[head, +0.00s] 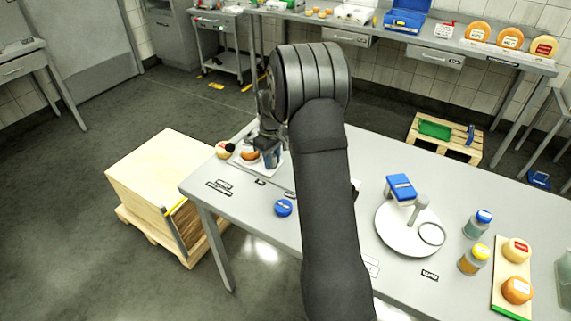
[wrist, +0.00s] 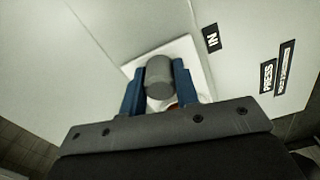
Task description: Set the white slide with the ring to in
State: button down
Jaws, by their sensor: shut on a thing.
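My gripper (wrist: 160,82) has its blue fingers shut on a grey round knob (wrist: 159,78) in the wrist view. Beneath the knob lies a white square plate, the slide (wrist: 190,48), on the grey table. An "IN" label (wrist: 211,38) is on the table just right of the plate, apart from it. In the head view my gripper (head: 271,158) is at the far left end of the table, over the white slide (head: 238,160). An orange round piece (head: 250,156) shows on the slide. I cannot make out a ring on it; my gripper hides part of it.
A blue round thing (head: 283,208) sits nearer the front. A white round board (head: 390,225), jars (head: 474,260) and a cheese board (head: 497,288) stand right of my arm.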

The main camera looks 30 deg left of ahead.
jog(key=shift+a, duration=0.3)
jog(key=c, duration=1.1)
grip_release()
jog(key=shift+a, duration=0.1)
jog(key=shift+c, duration=0.2)
jog(key=shift+o, duration=0.2)
jog(key=shift+r, duration=0.15)
notch_tip(320, 180, up, 17)
